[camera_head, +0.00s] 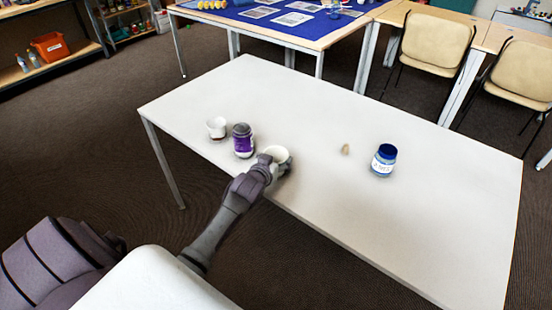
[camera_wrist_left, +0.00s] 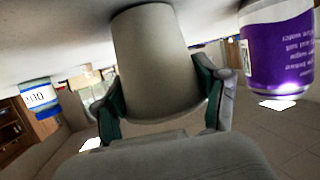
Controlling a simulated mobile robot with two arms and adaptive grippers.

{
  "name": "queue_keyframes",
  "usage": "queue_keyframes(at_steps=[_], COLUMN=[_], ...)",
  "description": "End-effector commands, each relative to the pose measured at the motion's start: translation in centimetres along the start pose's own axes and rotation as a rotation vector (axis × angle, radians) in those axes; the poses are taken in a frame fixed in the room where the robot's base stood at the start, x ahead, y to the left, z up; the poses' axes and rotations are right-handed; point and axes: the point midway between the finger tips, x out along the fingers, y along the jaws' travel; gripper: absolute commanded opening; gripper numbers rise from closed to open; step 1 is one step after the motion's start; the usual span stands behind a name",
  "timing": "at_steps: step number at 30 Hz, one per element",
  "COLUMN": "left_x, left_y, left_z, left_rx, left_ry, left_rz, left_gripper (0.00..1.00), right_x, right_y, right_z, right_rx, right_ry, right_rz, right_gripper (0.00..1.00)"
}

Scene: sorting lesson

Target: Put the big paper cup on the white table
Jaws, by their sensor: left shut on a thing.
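A white paper cup (camera_head: 279,153) is at the near edge of the white table (camera_head: 320,125), its open rim up. My left gripper (camera_head: 268,163) is shut on it from the near side. In the left wrist view the cup (camera_wrist_left: 148,55) appears upside down, between the two fingers of my left gripper (camera_wrist_left: 165,95). Its narrow end meets the pale tabletop there; I cannot tell whether it rests or hovers just above. My right gripper is not in view.
A purple jar (camera_head: 243,143) stands close left of the held cup and also shows in the left wrist view (camera_wrist_left: 277,50). A blue-lidded jar (camera_head: 384,163) and a small beige piece (camera_head: 345,149) are to the right. The table's far right is clear.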

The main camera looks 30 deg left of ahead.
Motion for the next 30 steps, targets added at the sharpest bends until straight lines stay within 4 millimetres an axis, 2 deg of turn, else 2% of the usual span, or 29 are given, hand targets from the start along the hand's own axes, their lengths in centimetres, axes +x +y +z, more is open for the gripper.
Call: queue_keyframes(at_steps=[2,3,7,8,20,23,30], left_x=[0.1,0.1,0.1,0.1,-0.2,-1.6,-6.7], left_y=[0.0,0.0,0.0,0.0,0.0,0.0,0.0], left_z=[0.3,0.3,0.2,0.2,-0.1,0.0,0.0], left_rx=[0.0,0.0,0.0,0.0,0.001,0.0,0.0], left_ry=[0.0,0.0,0.0,0.0,0.0,0.001,-0.001], left_rz=[0.0,0.0,0.0,0.0,0.0,0.001,0.0], left_gripper=[0.6,0.74,0.95,0.97,0.97,0.97,0.97], right_x=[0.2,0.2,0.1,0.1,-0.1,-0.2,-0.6], right_y=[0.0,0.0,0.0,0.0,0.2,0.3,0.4], right_z=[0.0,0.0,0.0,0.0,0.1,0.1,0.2], right_rx=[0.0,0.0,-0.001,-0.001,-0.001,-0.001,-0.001], right_ry=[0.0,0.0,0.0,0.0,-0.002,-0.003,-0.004], right_rz=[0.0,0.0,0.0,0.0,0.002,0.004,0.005], right_gripper=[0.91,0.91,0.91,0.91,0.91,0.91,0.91])
